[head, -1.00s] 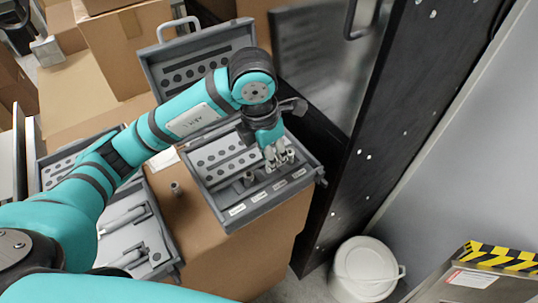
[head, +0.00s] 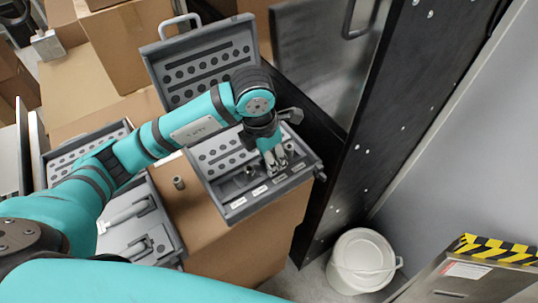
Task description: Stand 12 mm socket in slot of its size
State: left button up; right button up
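The open grey socket case (head: 205,198) stands on a cardboard box, with a row of white size labels (head: 260,190) along its front edge. I cannot read the labels. My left gripper (head: 275,160) points down into the case behind the labels, towards its right end. Its fingertips are small and overlap the metal sockets, so I cannot tell if it grips one. One socket (head: 250,170) stands in the case to the left of the fingers, and another (head: 289,150) stands just right of them. A loose socket (head: 179,182) stands on the cardboard left of the case. My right gripper is out of view.
The case's raised lid (head: 195,65) stands behind my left arm. A second open grey case (head: 160,222) with tools lies at the left. A dark door (head: 385,100) rises close on the right. A white bucket (head: 362,262) stands on the floor.

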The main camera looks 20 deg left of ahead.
pick_arm(q)
jog(key=shift+r, duration=0.4)
notch_tip(320, 180, up, 11)
jog(key=s+a+b, duration=0.1)
jog(key=b, duration=0.1)
jog(key=shift+s+r+b, duration=0.15)
jog(key=shift+s+b, duration=0.05)
jog(key=shift+b, duration=0.15)
jog(key=shift+a, duration=0.15)
